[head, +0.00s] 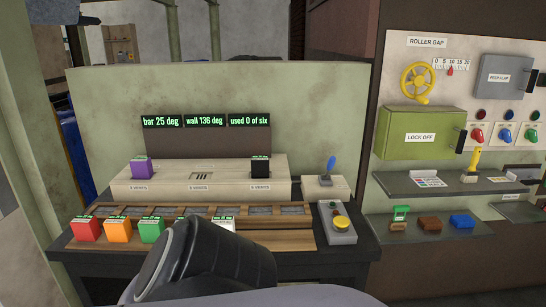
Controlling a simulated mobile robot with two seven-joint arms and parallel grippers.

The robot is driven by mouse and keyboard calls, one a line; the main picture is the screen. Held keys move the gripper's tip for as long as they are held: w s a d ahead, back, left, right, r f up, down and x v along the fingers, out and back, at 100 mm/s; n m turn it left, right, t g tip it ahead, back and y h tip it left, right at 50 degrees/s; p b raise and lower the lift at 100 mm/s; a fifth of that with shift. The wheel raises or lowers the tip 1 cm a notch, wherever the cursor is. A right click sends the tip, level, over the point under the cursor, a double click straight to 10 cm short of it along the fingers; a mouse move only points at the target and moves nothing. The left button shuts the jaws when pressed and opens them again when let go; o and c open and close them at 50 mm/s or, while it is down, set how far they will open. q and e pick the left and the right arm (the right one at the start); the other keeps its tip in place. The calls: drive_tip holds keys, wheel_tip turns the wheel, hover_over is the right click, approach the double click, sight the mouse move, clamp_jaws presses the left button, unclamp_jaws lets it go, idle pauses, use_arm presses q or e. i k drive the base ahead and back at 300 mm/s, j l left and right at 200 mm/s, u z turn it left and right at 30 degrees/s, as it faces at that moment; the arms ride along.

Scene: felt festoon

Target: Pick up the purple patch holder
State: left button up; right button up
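A dark, rounded link of my own arm fills the bottom middle, below and to the right of the purple holder. No gripper fingers show in the head view, so neither gripper's opening can be seen.
A black holder (260,167) stands at the ledge's right end. Red (85,229), orange (118,231), green (151,231) and partly hidden white (223,223) holders line the wooden rack. A blue-handled lever (330,168) and yellow button (341,222) are to the right.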

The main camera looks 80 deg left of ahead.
sight(142, 168)
drive_tip(key=u, duration=3.4)
